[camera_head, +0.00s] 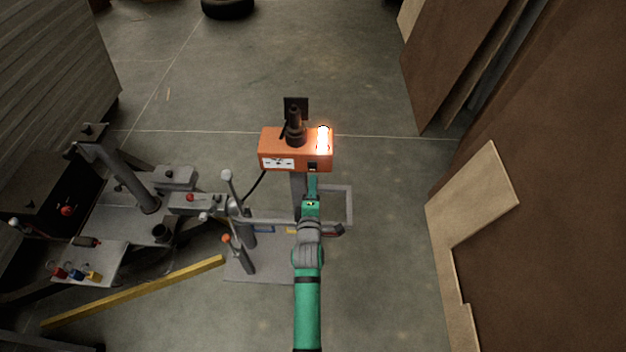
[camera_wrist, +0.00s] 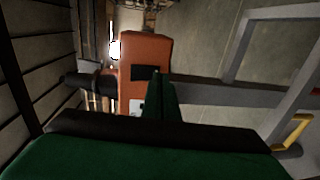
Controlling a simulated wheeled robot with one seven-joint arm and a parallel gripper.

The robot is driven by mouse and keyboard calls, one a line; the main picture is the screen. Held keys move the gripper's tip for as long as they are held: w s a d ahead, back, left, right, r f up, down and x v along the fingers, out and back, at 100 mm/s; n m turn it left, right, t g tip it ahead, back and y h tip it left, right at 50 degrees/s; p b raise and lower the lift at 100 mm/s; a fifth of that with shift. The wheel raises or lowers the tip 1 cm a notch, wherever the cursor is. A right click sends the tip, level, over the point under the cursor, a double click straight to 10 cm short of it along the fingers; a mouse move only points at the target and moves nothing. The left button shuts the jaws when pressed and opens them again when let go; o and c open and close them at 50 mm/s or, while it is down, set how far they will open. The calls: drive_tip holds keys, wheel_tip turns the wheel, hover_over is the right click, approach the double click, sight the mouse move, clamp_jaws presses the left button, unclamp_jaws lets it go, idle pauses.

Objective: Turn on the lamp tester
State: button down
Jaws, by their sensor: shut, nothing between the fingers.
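The lamp tester (camera_head: 270,147) is an orange box on a grey post, with a dark socket fitting on top. Its lamp (camera_head: 323,140) glows bright white-orange at the right end. A small black switch (camera_head: 313,166) sits on its front face at the lower right. My gripper (camera_head: 312,182) is shut and empty, just in front of and below the switch. In the wrist view the orange box (camera_wrist: 150,52) fills the upper middle, with a dark switch panel (camera_wrist: 145,73) beside my green fingertips (camera_wrist: 157,76). I cannot tell whether the fingertips touch it.
A grey metal stand with levers (camera_head: 245,235) is at the left of my arm. A yellow bar (camera_head: 140,290) lies at lower left. Wooden panels (camera_head: 475,195) lean at the right. A tyre (camera_head: 228,8) lies at the far back. The floor behind the tester is clear.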

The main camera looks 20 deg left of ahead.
drive_tip(key=s+d+f, duration=0.1)
drive_tip(key=s+d, duration=0.1)
drive_tip(key=s, duration=0.9)
drive_tip(key=shift+s+d+f, duration=0.25)
drive_tip(key=shift+d, duration=0.15)
